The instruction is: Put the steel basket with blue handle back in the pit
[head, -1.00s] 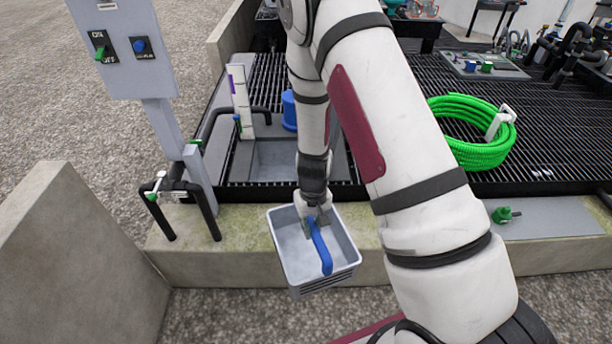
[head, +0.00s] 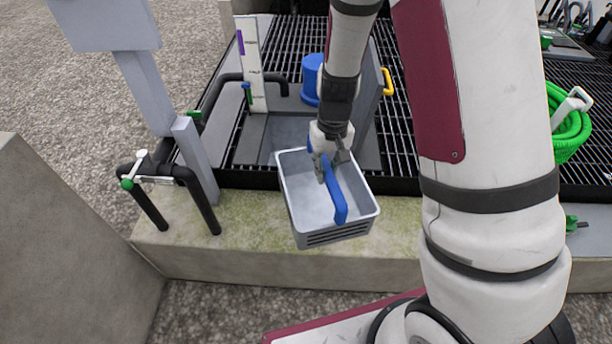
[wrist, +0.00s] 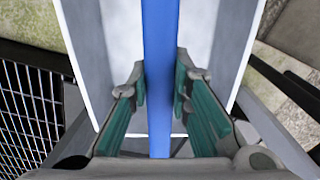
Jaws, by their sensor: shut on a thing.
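The steel basket (head: 302,208) is a grey open box with a blue handle (head: 336,200) across its top. It hangs over the concrete ledge, just in front of the pit (head: 283,131), and its far side overlaps the pit's near edge in the head view. My gripper (head: 331,168) is shut on the blue handle near its far end. In the wrist view the handle (wrist: 160,60) runs between the green finger pads of my gripper (wrist: 161,88). The basket's bottom looks empty. Part of the pit is hidden behind my arm and the basket.
A white gauge board (head: 251,65) and a blue cylinder (head: 311,80) stand by the pit. Black pipes with a green-ended valve (head: 140,170) are at left. A yellow handle (head: 387,81) is right of the pit. A green hose (head: 568,125) lies on the black grating.

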